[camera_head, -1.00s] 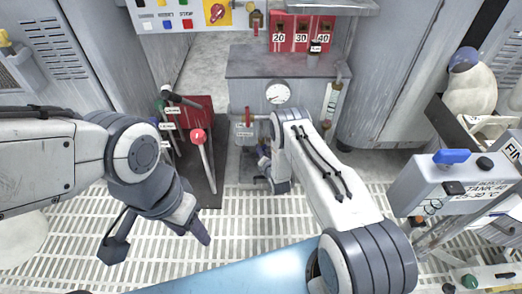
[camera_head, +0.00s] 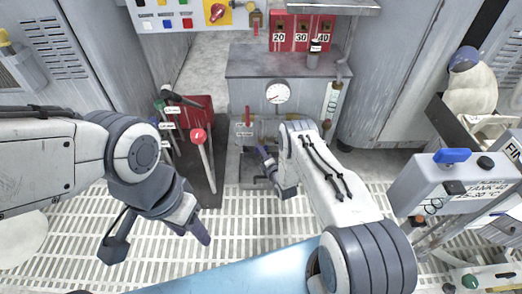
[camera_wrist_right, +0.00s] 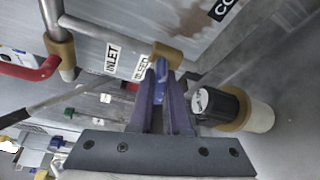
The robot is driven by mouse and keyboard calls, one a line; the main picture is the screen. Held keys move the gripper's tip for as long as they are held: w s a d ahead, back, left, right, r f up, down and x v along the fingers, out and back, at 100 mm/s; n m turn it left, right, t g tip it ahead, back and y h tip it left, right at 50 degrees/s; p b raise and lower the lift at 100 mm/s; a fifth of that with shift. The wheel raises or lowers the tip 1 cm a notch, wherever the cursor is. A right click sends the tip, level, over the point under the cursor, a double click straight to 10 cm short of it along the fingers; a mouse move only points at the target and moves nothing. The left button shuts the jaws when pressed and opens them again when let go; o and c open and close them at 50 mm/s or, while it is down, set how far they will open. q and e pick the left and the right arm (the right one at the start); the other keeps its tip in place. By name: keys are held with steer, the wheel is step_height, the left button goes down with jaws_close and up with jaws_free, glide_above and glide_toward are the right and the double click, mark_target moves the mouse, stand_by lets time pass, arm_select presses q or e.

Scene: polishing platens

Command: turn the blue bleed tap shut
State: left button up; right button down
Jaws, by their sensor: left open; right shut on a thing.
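The blue bleed tap (camera_wrist_right: 161,78) shows in the right wrist view as a blue handle beside a brass-coloured fitting on a grey pipe, close to a label that appears to read BLEED (camera_wrist_right: 140,67). My right gripper (camera_wrist_right: 164,88) is shut on this blue handle, which lies between its fingers. In the head view my right gripper (camera_head: 265,160) is low at the front of the grey cabinet, and I cannot make out the tap there. My left gripper (camera_head: 158,240) is open and empty over the grated floor.
In the right wrist view, a black knob (camera_wrist_right: 222,104) is close right of my gripper, and a red handle (camera_wrist_right: 30,68) is at left. In the head view, a gauge (camera_head: 278,92) is on the cabinet (camera_head: 290,63), and a red-knobbed lever (camera_head: 204,155) stands left of my right gripper.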

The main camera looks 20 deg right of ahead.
stand_by(0.3)
steer(key=c, duration=0.9)
jaws_free()
steer(key=shift+s, duration=0.1)
steer(key=shift+s+r+p, duration=0.1)
steer(key=shift+s+p, duration=0.2)
steer(key=shift+s+d+r+p, duration=0.15)
steer(key=shift+s+p, duration=0.65)
steer(key=shift+s, duration=0.8)
steer(key=shift+s+d+r+p, duration=0.2)
steer(key=shift+s+p, duration=0.65)
steer(key=shift+s, duration=0.75)
steer(key=shift+s+d+r+p, duration=0.15)
steer(key=shift+s+p, duration=0.65)
steer(key=shift+s, duration=0.8)
